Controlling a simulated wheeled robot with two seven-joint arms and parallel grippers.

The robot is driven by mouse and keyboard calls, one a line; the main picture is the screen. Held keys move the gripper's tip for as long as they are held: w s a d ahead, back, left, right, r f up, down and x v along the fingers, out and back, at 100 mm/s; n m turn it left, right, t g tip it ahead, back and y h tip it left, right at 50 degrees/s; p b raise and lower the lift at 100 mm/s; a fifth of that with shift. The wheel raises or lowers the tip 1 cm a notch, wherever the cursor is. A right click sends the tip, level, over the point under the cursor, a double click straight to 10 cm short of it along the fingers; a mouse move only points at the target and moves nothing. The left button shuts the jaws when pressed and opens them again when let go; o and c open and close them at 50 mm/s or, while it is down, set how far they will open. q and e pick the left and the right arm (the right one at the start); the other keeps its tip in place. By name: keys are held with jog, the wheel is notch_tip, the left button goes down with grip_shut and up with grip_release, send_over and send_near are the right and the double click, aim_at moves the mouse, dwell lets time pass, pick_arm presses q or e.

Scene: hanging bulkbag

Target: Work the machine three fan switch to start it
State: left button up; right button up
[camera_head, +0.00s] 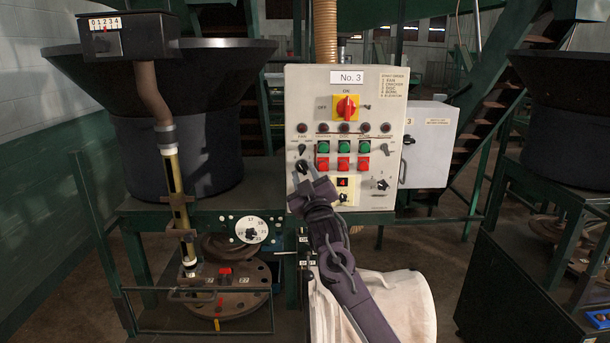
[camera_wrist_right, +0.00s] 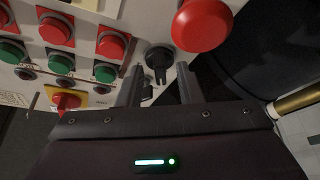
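The No. 3 control panel (camera_head: 375,85) is grey, with a column of labels at its upper right. Its black fan switch (camera_head: 302,149) is at the left, under the FAN lamp (camera_head: 302,127). My right gripper (camera_head: 306,168) is open just below that switch in the head view. In the right wrist view, a black knob (camera_wrist_right: 158,62), seemingly the fan switch, shows between the two finger tips of my right gripper (camera_wrist_right: 159,80), with a gap on each side. I cannot tell how deep the fingers reach. My left gripper is out of view.
A red mushroom button (camera_wrist_right: 200,25) is close beside the fingers. Green buttons (camera_head: 344,147), red buttons (camera_head: 344,163) and the red-and-yellow main switch (camera_head: 346,107) are nearby. A grey box (camera_head: 428,140) projects at the right; a white bag (camera_head: 405,300) hangs below.

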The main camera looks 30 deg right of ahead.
grip_shut()
jog(key=shift+f, duration=0.1)
jog(key=m+b, duration=0.1)
jog(key=m+h+b, duration=0.1)
jog(key=m, duration=0.1)
jog(key=shift+a+f+h+b, duration=0.15)
jog(key=shift+f+h+b, duration=0.05)
jog(key=shift+h+b, duration=0.1)
jog(key=m+h+b, duration=0.1)
jog(key=m, duration=0.1)
jog(key=m+b, duration=0.1)
jog(key=shift+w+a+m+g+h, duration=0.1)
jog(key=shift+w+m+g+h, duration=0.05)
jog(key=shift+m+g+h, duration=0.25)
jog(key=m+h+b, duration=0.1)
jog(key=m, duration=0.1)
jog(key=m+g+h+b, duration=0.1)
jog(key=m+b, duration=0.1)
jog(key=m, duration=0.1)
jog(key=shift+a, duration=0.1)
jog(key=shift+w+a+r+m+g+h+b, duration=0.1)
jog(key=shift+m+g+h+b, duration=0.5)
jog(key=shift+m, duration=0.75)
jog(key=shift+r+m+g+h+b, duration=0.1)
jog(key=shift+m+g+h+b, duration=0.25)
jog(key=shift+m+g, duration=0.7)
jog(key=shift+m+h, duration=0.25)
jog(key=shift+m, duration=0.25)
grip_release()
